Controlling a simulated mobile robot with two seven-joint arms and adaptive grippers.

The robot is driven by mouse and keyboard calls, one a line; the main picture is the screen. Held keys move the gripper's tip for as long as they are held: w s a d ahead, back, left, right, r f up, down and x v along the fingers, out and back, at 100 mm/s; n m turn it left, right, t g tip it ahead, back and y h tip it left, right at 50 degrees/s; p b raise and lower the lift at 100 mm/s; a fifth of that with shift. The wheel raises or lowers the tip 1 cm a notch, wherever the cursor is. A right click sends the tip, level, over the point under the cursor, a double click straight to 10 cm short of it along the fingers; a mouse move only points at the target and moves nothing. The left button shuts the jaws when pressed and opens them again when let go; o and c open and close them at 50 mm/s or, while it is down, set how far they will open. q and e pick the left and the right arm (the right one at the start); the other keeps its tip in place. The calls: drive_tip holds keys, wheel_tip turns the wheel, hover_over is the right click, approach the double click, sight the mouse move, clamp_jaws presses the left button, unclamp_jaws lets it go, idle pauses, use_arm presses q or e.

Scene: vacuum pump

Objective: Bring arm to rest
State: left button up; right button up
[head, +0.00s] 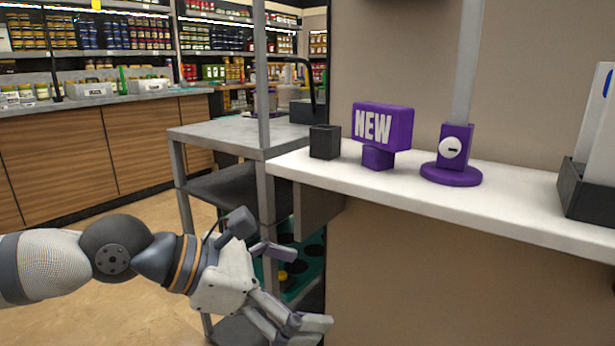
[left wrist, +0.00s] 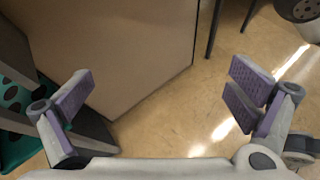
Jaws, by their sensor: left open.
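My left gripper (head: 295,285) is in the lower middle of the head view, at the end of my arm that comes in from the left. It is below the white counter top, in front of the metal shelf cart. In the left wrist view the fingers of my left gripper (left wrist: 160,105) stand wide apart. Only the floor and a beige counter panel show between them, and nothing is held. My right gripper does not show.
A white counter (head: 480,205) carries a purple NEW sign (head: 383,128), a small black box (head: 325,142) and a purple stand (head: 452,160). A grey shelf cart (head: 215,133) stands close behind my left gripper. The floor (head: 150,220) at left is open.

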use_arm(q)
drive_tip(key=s+a+f+m+g+y+p, duration=0.2)
drive_tip(key=s+f+m+g+y+p, duration=0.45)
drive_tip(key=s+f, duration=1.6)
drive_tip(key=s+a+r+m+y+p, duration=0.2)
drive_tip(key=s+a+m+p, duration=0.1)
drive_tip(key=s+a+m, duration=0.4)
drive_tip(key=s+a+r+m+y+p, duration=0.2)
drive_tip(key=s+a+m, duration=0.4)
drive_tip(key=s+a, duration=0.6)
drive_tip(key=shift+s+r+m+y+p, duration=0.4)
drive_tip(key=shift+s+p, duration=0.45)
drive_tip(key=shift+p, duration=0.3)
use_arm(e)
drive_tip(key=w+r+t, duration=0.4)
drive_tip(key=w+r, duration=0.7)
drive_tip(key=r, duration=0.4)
use_arm(q)
drive_tip(key=shift+f, duration=0.1)
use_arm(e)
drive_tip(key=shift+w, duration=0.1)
